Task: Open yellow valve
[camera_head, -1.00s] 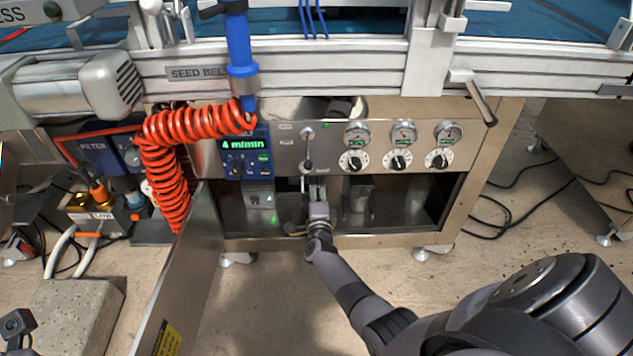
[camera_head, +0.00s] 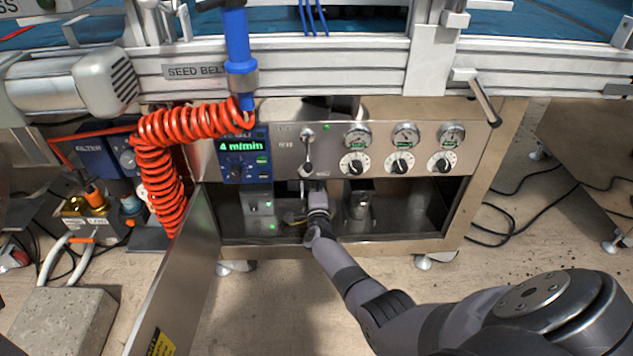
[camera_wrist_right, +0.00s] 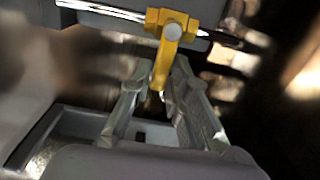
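The yellow valve (camera_wrist_right: 166,24) shows at the top of the right wrist view, with its lever hanging down and slightly left. My right gripper (camera_wrist_right: 158,68) has its two fingers apart, one on each side of the lever. The lever's lower end sits between them, closer to the right finger; I cannot tell whether it touches. In the head view my right gripper (camera_head: 317,188) reaches into the open cabinet under the control panel, and the valve is hidden there. My left gripper is not in view.
The steel control panel (camera_head: 340,137) with gauges and knobs is just above my right gripper. The cabinet door (camera_head: 190,265) stands open on the left. A red coiled hose (camera_head: 165,160) hangs to its upper left. A concrete block (camera_head: 62,322) is on the floor.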

